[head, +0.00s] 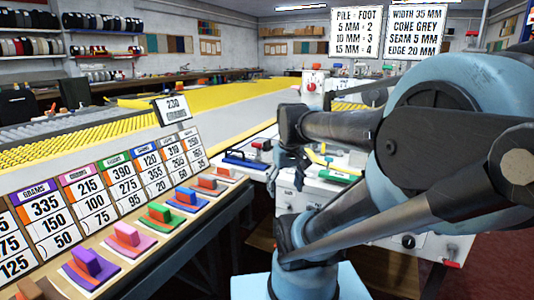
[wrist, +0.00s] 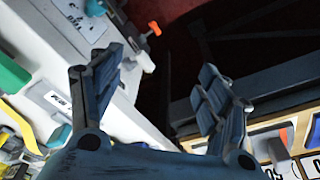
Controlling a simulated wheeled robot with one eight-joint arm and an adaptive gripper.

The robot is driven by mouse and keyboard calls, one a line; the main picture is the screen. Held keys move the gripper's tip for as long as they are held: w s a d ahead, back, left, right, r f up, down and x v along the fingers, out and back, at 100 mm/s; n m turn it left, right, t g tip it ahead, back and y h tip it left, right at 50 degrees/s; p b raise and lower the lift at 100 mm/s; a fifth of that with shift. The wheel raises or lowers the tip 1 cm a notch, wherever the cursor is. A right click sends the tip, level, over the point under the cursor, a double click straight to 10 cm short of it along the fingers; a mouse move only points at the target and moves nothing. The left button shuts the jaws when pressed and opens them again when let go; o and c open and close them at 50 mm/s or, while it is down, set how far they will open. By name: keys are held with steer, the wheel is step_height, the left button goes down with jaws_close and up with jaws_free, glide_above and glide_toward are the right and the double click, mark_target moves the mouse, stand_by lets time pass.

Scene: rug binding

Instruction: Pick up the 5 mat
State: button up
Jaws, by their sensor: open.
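No piece is readably marked as a 5 mat, so I cannot tell which one it is. My gripper (head: 290,172) hangs empty to the right of the row's far end, over the gap before the white machine table. In the wrist view its two fingers (wrist: 160,68) are spread, with dark floor between them.
Number cards (head: 90,208) stand behind the pads. The white machine table (head: 375,205) at the right carries tools, including a blue-handled one (head: 245,161). A yellow-topped long table (head: 90,135) lies behind. Signs (head: 357,32) hang overhead. A dark gap separates bench and machine table.

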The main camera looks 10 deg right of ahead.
steer(key=w+r+n, duration=0.4)
steer(key=w+r, duration=1)
steer(key=w, duration=0.4)
steer(key=n+g+y, duration=0.1)
steer(key=n, duration=0.4)
glide_toward(267, 141)
steer(key=f, duration=0.2)
steer(key=a+f, duration=0.1)
steer(key=f, duration=0.2)
steer(key=shift+w+a+f, duration=0.1)
steer(key=shift+w+f, duration=0.05)
steer(key=shift+f, duration=0.05)
steer(key=shift+w+f, duration=0.1)
steer(key=shift+f, duration=1.25)
steer(key=shift+w+f, duration=0.15)
steer(key=shift+f, duration=1.15)
steer(key=c, duration=1.4)
